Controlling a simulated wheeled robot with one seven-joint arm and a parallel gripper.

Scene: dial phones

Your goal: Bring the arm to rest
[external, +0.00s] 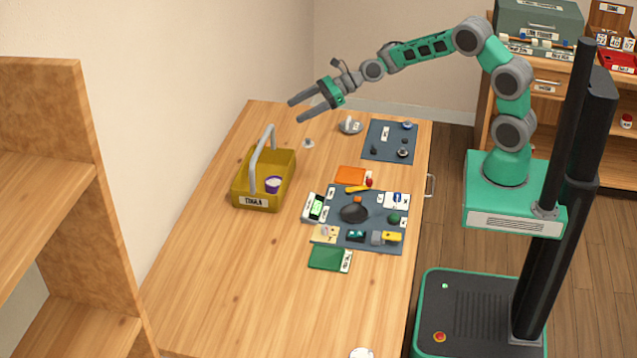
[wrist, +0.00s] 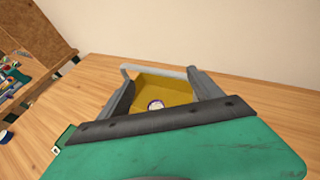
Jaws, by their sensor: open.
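My gripper (external: 294,111) is open and empty, held in the air above the far part of the wooden table (external: 230,275). My green and grey arm stretches left from its base to it. In the wrist view my gripper (wrist: 166,88) shows its two grey fingers spread apart. Between and beyond them is the yellow tool carrier (wrist: 180,84) with its grey handle. In the external view the yellow carrier (external: 257,201) stands on the table below and left of my gripper, apart from it, with a purple and white round item (external: 273,185) inside.
A dark mat (external: 370,238) with several small items lies mid-table. A second dark mat (external: 377,150) lies at the far right. A green booklet (external: 328,258) lies in front. A wooden shelf (external: 75,200) stands at left. The near left table top is clear.

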